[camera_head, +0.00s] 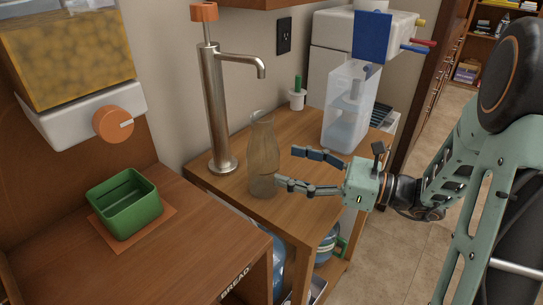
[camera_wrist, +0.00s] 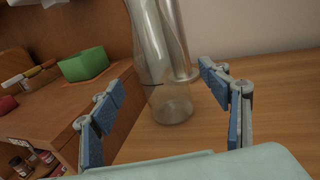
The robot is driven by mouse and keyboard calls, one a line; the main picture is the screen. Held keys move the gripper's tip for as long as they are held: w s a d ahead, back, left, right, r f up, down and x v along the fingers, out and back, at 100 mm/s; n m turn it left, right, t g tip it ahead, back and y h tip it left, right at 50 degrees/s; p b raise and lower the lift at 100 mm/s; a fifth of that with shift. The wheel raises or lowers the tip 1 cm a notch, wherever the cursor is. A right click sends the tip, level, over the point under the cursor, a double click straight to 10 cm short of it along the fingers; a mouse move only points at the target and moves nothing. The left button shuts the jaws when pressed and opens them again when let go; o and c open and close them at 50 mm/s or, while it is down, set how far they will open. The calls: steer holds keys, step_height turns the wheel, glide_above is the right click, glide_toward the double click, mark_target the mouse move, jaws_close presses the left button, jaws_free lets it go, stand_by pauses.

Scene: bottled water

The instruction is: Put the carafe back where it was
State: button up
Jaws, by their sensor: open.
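A clear glass carafe (camera_head: 263,152) stands upright on the wooden table (camera_head: 300,205), in front of a tall metal pump tap (camera_head: 214,105). My gripper (camera_head: 287,167) is open and empty to the right of the carafe, its fingers pointing at it. The lower finger's tip overlaps the carafe's edge in the head view; I cannot tell if they touch. In the wrist view the carafe (camera_wrist: 168,96) shows between the two spread fingers of my gripper (camera_wrist: 160,76), its base on the table. Its top is cut off there.
A clear plastic container (camera_head: 347,115) stands at the table's back right, and a small white pot (camera_head: 297,98) stands near the wall. A green box (camera_head: 125,204) sits on the left counter (camera_head: 170,255). Bare table lies in front of the carafe.

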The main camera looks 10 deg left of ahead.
steer(key=v, duration=0.5)
steer(key=shift+p, duration=0.3)
steer(key=shift+s+a, duration=0.1)
